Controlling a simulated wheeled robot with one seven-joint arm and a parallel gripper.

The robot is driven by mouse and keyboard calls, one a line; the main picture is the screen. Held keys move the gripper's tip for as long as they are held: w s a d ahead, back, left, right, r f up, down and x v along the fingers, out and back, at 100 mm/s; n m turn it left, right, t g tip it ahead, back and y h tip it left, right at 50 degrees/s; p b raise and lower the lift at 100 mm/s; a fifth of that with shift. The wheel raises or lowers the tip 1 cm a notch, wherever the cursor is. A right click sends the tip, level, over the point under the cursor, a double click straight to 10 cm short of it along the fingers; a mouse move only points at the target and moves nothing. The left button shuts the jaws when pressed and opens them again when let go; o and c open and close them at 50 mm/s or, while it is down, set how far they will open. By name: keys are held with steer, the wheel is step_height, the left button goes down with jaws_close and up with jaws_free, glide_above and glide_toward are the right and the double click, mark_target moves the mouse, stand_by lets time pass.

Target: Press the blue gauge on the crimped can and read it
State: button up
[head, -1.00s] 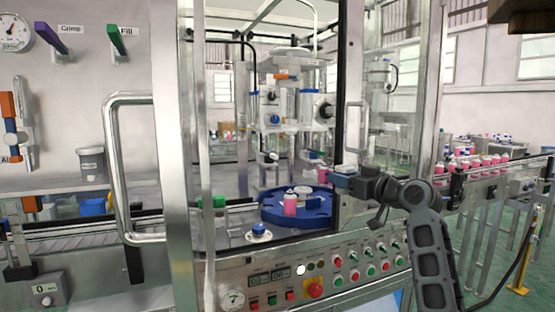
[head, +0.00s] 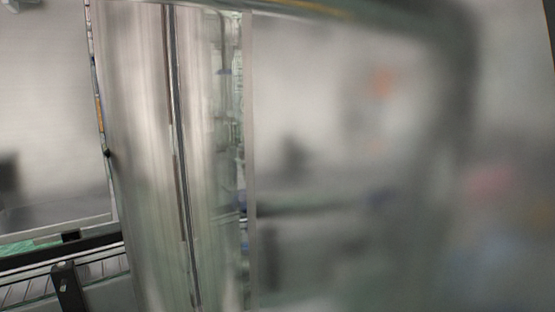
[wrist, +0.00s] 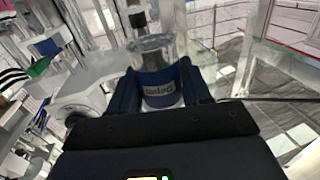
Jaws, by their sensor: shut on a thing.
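My gripper (wrist: 161,78) is shut on the gauge (wrist: 153,54), a clear cylinder with a blue band and a pale label, in the wrist view. The label's lettering is upside down and hard to read. A dark fitting sits at the far end of the gauge. No reading can be made out on it. I cannot make out the crimped can in either current view. My gripper does not show in the head view, which is badly blurred.
In the head view, upright metal posts (head: 140,150) and a blurred pane fill the middle and right. A conveyor (head: 95,272) runs at lower left. In the wrist view, a white round part (wrist: 80,97) lies left of the gripper, and a metal walkway or frame shows at right.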

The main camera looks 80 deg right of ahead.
steer(key=shift+f+b, duration=1.05)
steer(key=shift+f, duration=0.8)
steer(key=shift+f+b, duration=0.45)
steer(key=shift+b, duration=0.1)
steer(key=shift+s+b, duration=0.15)
steer(key=shift+b, duration=0.2)
steer(key=shift+f+b, duration=1)
steer(key=shift+f, duration=0.05)
stand_by(0.9)
steer(key=shift+r+p, duration=1.65)
steer(key=shift+r, duration=0.9)
steer(key=shift+a, duration=0.1)
steer(key=b+v, duration=0.1)
steer(key=v, duration=1.6)
